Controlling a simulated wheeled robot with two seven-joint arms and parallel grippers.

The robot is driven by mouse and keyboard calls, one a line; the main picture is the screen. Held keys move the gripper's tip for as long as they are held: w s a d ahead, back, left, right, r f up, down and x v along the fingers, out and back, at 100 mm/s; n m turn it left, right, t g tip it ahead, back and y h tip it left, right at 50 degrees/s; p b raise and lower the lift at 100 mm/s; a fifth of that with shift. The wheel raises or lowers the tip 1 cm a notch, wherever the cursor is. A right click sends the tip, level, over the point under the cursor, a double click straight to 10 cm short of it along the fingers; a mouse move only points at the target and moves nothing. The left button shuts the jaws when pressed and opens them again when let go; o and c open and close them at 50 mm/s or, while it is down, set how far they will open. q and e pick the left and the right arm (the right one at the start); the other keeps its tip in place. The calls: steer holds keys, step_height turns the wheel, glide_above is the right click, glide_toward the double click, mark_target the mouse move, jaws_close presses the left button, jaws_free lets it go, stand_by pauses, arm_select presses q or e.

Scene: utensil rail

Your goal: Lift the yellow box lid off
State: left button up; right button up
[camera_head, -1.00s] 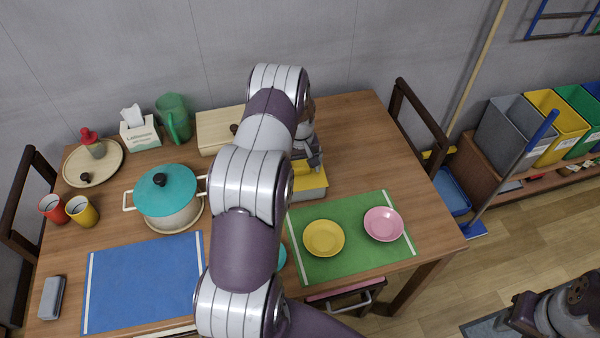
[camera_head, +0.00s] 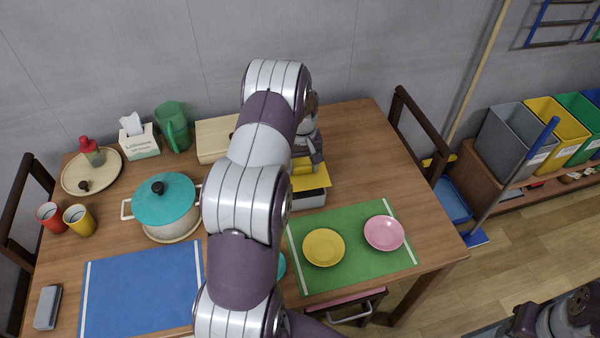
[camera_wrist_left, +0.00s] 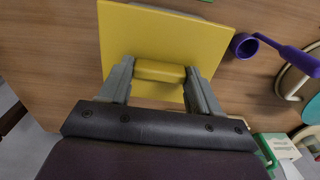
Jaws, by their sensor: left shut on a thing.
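The yellow lid (camera_head: 312,182) is in the grip of my left gripper (camera_head: 308,158), which my arm partly hides in the head view. In the left wrist view the fingers of my left gripper (camera_wrist_left: 158,74) are shut on the yellow handle block of the lid (camera_wrist_left: 165,35). The pale box (camera_head: 313,201) stands on the table under the lid. A dark gap shows between lid and box, so the lid sits above the rim. My arm hides the box's left part. My right gripper is not in view.
A green mat (camera_head: 350,273) with a yellow bowl (camera_head: 323,247) and a pink bowl (camera_head: 384,233) lies in front. A teal pot (camera_head: 166,205) stands left of my arm. A purple scoop (camera_wrist_left: 285,52) lies near the lid. The table right of the box is clear.

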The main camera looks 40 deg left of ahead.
arm_select(q)
steer(key=s+d+r, duration=0.3)
steer(key=d+r, duration=0.3)
steer(key=d, duration=0.4)
steer(key=shift+s+d+r, duration=0.15)
steer(key=shift+d, duration=0.15)
